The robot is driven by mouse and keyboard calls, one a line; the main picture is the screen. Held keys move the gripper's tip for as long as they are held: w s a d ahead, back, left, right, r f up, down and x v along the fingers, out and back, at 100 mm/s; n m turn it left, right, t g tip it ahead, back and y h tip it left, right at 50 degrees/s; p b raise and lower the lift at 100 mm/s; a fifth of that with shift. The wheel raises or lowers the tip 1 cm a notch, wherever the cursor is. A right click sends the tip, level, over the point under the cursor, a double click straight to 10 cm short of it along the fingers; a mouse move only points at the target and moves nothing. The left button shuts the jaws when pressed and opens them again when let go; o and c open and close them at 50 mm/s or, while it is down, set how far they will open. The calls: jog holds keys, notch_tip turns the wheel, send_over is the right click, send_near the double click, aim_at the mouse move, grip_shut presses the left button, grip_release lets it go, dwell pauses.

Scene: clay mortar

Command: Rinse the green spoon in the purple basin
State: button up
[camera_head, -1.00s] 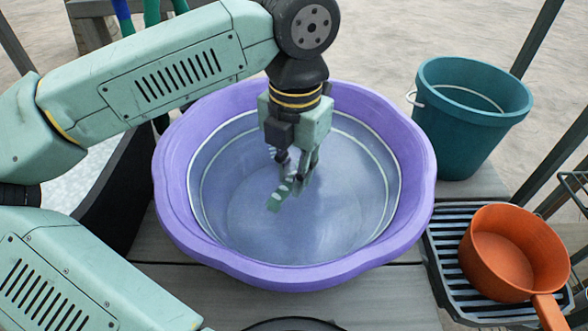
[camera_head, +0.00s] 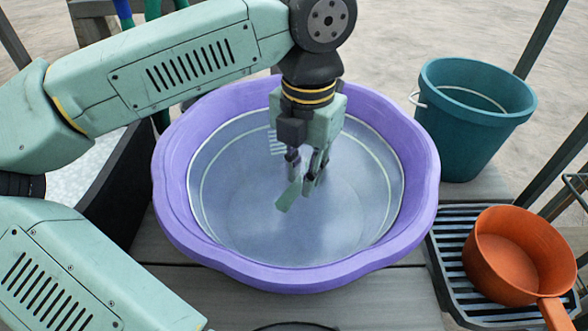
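The purple basin (camera_head: 172,215) stands on grey wooden planks in the middle of the view and holds clear, bluish water. My gripper (camera_head: 305,182) points down inside the basin, over its middle. A small green piece, the green spoon (camera_head: 287,196), hangs at the fingertips and slants down to the left. The fingers appear shut on it. The rest of the spoon is hidden by the fingers. I cannot tell exactly how deep its tip is in the water.
A teal bucket (camera_head: 470,110) stands behind the basin at the right. An orange dipper (camera_head: 515,255) sits on a dark slatted rack (camera_head: 450,245) at the right. A dark tub (camera_head: 125,190) with pale contents is at the left. Dark posts rise at the right.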

jog(key=shift+a+b, duration=0.5)
jog(key=shift+a, duration=0.15)
dwell(1.2)
notch_tip(320, 180, up, 13)
jog(key=p, duration=0.8)
jog(key=shift+f+p, duration=0.2)
jog(key=shift+p, duration=0.2)
dwell(0.8)
notch_tip(320, 180, up, 4)
jog(key=p, duration=0.4)
jog(key=shift+p, duration=0.4)
